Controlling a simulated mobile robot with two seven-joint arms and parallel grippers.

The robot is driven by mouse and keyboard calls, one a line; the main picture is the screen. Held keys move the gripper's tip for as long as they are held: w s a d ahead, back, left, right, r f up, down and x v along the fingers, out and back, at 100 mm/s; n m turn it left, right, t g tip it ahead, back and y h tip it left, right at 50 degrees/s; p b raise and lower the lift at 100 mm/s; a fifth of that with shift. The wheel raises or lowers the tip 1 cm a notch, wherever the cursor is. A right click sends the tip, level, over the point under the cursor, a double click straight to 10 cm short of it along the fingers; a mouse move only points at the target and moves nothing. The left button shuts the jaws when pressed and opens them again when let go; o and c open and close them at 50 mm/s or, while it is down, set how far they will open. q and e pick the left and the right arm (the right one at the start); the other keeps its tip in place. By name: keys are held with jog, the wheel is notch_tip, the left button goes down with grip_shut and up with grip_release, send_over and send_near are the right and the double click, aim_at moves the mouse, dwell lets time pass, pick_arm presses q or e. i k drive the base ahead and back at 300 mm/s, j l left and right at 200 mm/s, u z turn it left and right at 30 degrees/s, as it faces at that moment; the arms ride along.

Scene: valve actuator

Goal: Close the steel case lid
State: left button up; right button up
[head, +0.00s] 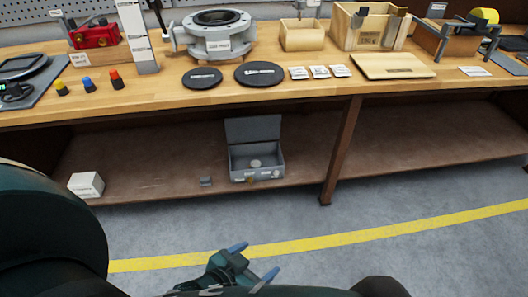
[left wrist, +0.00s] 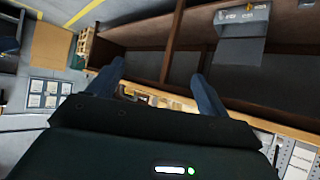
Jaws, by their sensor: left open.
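The grey steel case (head: 256,174) stands on the lower shelf of the workbench, with its lid (head: 252,130) raised upright at the back. A small pale round item shows inside it. The case (left wrist: 243,18) also shows upside down at the top of the left wrist view, its lid (left wrist: 240,51) hanging below it in the picture. My left gripper (head: 254,261) is open and empty over the floor in front of the shelf, apart from the case. Its blue fingers (left wrist: 158,74) are spread in the left wrist view. My right gripper is not in view.
A wooden post (head: 342,150) stands to the right. The benchtop (head: 300,90) overhangs the shelf. The floor in front is clear.

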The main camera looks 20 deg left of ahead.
aim_at(246, 128)
jog(key=i+j, duration=1.4)
jog(key=j, duration=0.1)
